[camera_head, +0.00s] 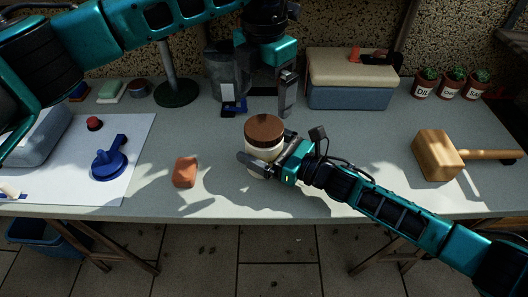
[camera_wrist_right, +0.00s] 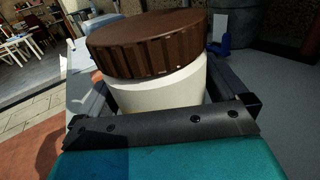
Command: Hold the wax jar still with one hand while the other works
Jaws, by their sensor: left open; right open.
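The wax jar (camera_head: 262,148), cream with a ribbed brown screw lid, stands upright on the grey bench in the head view. It fills the middle of the right wrist view (camera_wrist_right: 165,92). My right gripper (camera_head: 266,158) is open, low around the jar's body, with the jar between its fingers. I cannot tell whether either finger touches it. My left gripper (camera_head: 261,98) is open and empty. It points down, its fingers apart, above and behind the jar in the picture, clear of the lid.
An orange-brown block (camera_head: 185,171) lies left of the jar. A wooden mallet (camera_head: 438,155) lies right. A toolbox (camera_head: 350,90) and potted cacti (camera_head: 452,85) stand behind. A blue tool (camera_head: 109,160) lies on a white sheet at left. Bare bench (camera_head: 365,150) shows right of the jar.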

